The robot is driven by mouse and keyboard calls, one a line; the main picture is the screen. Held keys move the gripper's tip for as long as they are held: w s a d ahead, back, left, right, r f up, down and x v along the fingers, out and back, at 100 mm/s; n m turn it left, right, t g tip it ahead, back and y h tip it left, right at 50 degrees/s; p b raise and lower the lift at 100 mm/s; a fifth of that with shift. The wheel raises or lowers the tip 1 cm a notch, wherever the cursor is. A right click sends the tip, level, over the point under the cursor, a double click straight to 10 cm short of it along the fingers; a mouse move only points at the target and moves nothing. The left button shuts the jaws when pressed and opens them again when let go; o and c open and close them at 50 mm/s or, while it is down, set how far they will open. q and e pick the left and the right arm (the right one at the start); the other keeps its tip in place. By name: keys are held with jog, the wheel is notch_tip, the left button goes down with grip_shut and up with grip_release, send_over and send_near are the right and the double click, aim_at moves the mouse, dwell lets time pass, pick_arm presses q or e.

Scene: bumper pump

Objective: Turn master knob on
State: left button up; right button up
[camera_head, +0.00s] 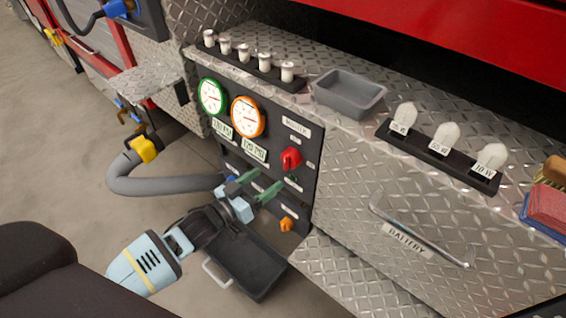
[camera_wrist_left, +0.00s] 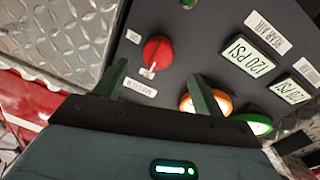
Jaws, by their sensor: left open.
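The red master knob (camera_head: 291,158) sits on the dark pump panel (camera_head: 302,197), right of the gauges. It also shows in the left wrist view (camera_wrist_left: 157,52), with a small label beside it and a MASTER label (camera_wrist_left: 138,87) nearby. My left gripper (camera_head: 262,184) is open and empty, with green fingers, below and left of the knob in the head view. In the left wrist view the gripper (camera_wrist_left: 160,82) has its fingers apart, the knob showing beyond the gap, nearer the left finger. I see no contact. My right gripper is not in view.
A green-rimmed gauge (camera_head: 212,97) and an orange-rimmed gauge (camera_head: 248,117) sit left of the knob. An orange knob (camera_head: 287,224) is lower down. A black open tray (camera_head: 247,262) lies below my left gripper. A grey bin (camera_head: 348,94) and a battery drawer handle (camera_head: 420,230) are to the right.

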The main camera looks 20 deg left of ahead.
aim_at(284, 165)
pick_arm(q)
jog(key=x, duration=0.6)
jog(key=shift+w+d+r+b, duration=0.1)
jog(key=shift+w+d+b, duration=0.05)
jog(key=shift+w+b, duration=0.2)
jog(key=shift+w+d, duration=0.2)
jog(key=shift+w, duration=0.2)
jog(key=c, duration=1)
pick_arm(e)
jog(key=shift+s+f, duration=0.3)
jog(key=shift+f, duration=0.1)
